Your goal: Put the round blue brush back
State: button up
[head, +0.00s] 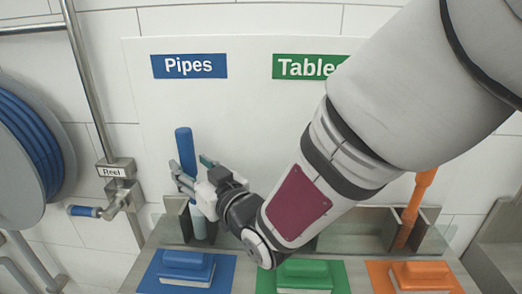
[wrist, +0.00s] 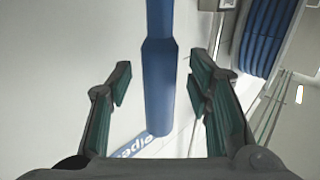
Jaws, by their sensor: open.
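The round blue brush shows as a long blue handle (head: 184,150), standing nearly upright below the blue Pipes sign (head: 189,66). Its paler lower part drops into the left slot of the grey metal holder (head: 174,229), so its lower end is hidden. My gripper (head: 190,178) is at the middle of the handle. In the wrist view the blue handle (wrist: 158,85) runs between the two fingers of my gripper (wrist: 157,88), which are open with a gap on each side.
A blue block brush (head: 186,262), a green one (head: 303,270) and an orange one (head: 420,272) lie on coloured mats in front. An orange handle (head: 421,190) stands at the right. A hose reel (head: 28,150) and pipe are at the left. My arm covers part of the Tables sign (head: 300,66).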

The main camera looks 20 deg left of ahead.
jog(key=p+v, duration=0.1)
jog(key=v, duration=0.9)
jog(key=shift+p, duration=0.35)
jog(key=shift+d, duration=0.1)
